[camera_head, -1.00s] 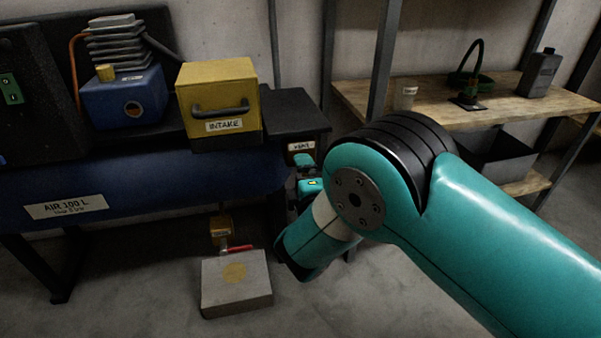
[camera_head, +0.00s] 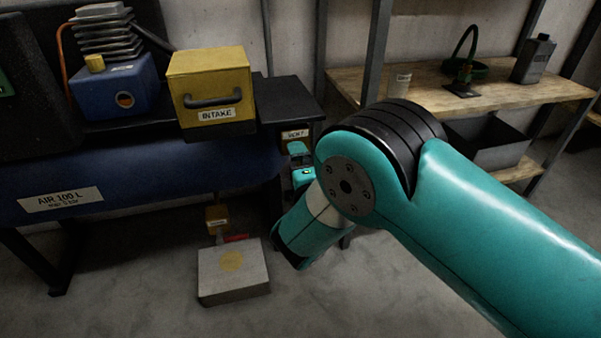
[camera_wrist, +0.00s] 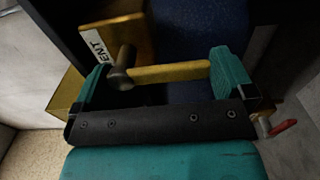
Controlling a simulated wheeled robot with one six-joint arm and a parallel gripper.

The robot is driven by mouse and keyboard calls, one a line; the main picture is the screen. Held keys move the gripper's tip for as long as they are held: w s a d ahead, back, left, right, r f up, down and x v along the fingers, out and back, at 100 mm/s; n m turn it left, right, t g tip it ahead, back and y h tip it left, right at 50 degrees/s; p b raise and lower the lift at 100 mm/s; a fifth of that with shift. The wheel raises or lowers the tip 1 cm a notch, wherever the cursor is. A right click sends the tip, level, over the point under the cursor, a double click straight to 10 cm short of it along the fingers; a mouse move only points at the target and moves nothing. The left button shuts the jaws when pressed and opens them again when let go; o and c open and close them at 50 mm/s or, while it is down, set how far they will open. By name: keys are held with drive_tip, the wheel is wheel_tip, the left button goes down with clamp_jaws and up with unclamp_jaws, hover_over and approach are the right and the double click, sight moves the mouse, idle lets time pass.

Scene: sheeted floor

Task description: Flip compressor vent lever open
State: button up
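The vent lever (camera_wrist: 170,73) is a yellow bar in the wrist view, running sideways from a dark round pivot or knob (camera_wrist: 122,72). A white label ending in "ENT" (camera_wrist: 96,45) is on the yellow panel behind it. My gripper (camera_wrist: 162,65) is open, its teal fingers on either side of the lever. The lever's right end is close to the right finger; I cannot tell if they touch. In the head view the vent label (camera_head: 295,134) shows above my gripper (camera_head: 301,163), and my arm hides much of the area below.
A yellow INTAKE box (camera_head: 210,90) stands left of the vent on the compressor. The blue air tank (camera_head: 130,178) lies below. A red-handled valve (camera_head: 236,238) hangs low above a grey block (camera_head: 232,274). A wooden shelf (camera_head: 430,90) stands at right.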

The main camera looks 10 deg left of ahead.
drive_tip(key=b+v, duration=1.7)
drive_tip(key=b, duration=0.2)
drive_tip(key=shift+s+d, duration=0.15)
